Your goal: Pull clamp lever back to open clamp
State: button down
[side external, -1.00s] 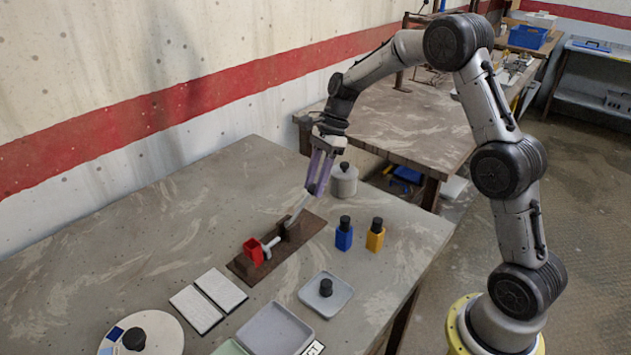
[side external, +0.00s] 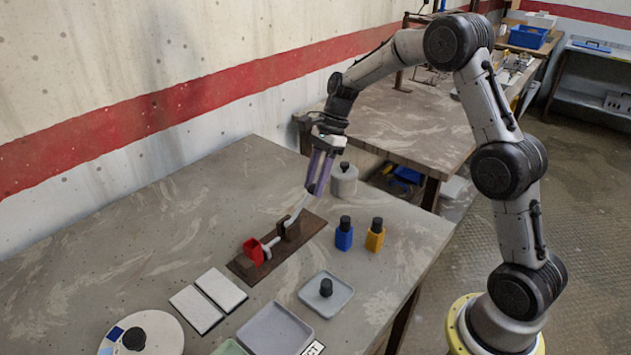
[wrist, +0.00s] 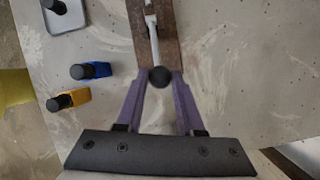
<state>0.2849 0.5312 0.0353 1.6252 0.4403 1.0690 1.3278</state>
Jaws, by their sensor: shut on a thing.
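The clamp stands on a brown base board (side external: 297,248) on the grey table. A red block (side external: 254,250) sits at the clamp's near-left end. The light metal clamp lever (side external: 297,210) rises from the clamp at a slant toward my gripper (side external: 314,191). In the wrist view, the lever (wrist: 153,32) ends in a round black knob (wrist: 160,77) between the tips of my purple fingers. My gripper (wrist: 160,80) is shut on the knob. In the side view the knob is hidden by the fingers.
A blue bottle (side external: 344,234) and a yellow bottle (side external: 375,235) stand right of the clamp. A grey tray with a black knob (side external: 340,300) and two white plates (side external: 208,302) lie nearer. A lidded grey pot (side external: 343,182) stands behind the fingers.

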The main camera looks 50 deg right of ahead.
jog(key=shift+a+r+h, duration=0.95)
jog(key=shift+r+h, duration=0.1)
jog(key=shift+h, duration=0.15)
jog(key=a+r+h, duration=0.2)
jog(key=a+h, duration=0.6)
jog(key=h, duration=0.1)
jog(key=shift+a+r+h, duration=0.3)
jog(key=shift+a+r, duration=0.05)
jog(key=shift+a, duration=0.15)
jog(key=c, duration=0.5)
grip_release()
jog(key=shift+f, duration=0.1)
jog(key=shift+c, duration=0.2)
jog(key=v, duration=1.3)
jog(key=shift+a+r, duration=0.25)
jog(key=shift+r, duration=0.1)
jog(key=shift+d, duration=0.1)
